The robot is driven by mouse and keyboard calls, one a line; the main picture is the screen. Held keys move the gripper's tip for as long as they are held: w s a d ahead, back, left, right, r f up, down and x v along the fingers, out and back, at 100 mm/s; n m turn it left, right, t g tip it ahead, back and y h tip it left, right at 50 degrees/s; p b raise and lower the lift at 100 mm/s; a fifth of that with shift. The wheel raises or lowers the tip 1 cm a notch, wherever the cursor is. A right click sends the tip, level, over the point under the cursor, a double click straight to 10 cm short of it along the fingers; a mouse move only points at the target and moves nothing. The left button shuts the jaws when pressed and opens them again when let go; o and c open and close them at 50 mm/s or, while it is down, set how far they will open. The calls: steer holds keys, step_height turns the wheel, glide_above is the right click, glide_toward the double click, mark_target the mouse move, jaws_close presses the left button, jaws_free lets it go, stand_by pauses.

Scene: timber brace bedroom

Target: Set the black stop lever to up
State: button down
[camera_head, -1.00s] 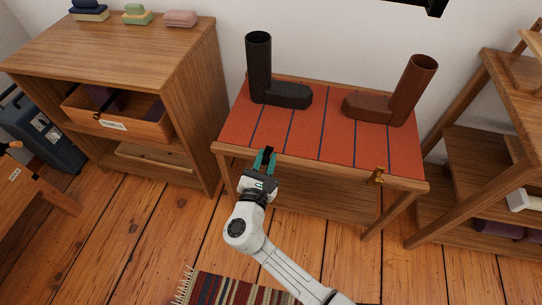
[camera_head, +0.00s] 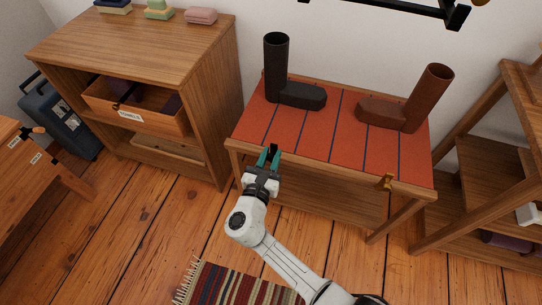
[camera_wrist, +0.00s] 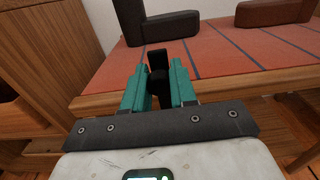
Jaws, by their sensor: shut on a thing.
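The black stop lever (camera_head: 274,150) stands at the front left edge of the bench with the red striped top; it also shows in the wrist view (camera_wrist: 157,62). Its upper end points upward. My gripper (camera_head: 269,158) has its green fingers on either side of the lever, and in the wrist view (camera_wrist: 158,85) they are shut on it. The lower part of the lever is partly hidden between the fingers. A brass lever (camera_head: 386,182) sits at the front right edge of the same bench.
A wooden cabinet (camera_head: 215,90) with an open drawer stands to the left, shelves (camera_head: 480,165) to the right. A striped rug (camera_head: 235,287) lies on the floor, which is otherwise clear in front.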

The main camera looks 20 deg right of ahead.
steer(key=c, duration=0.9)
jaws_free()
steer(key=shift+a, duration=0.1)
steer(key=p+v, duration=0.1)
steer(key=v, duration=0.9)
steer(key=shift+s+a+p, duration=0.2)
steer(key=shift+s+p, duration=0.1)
steer(key=shift+s, duration=0.05)
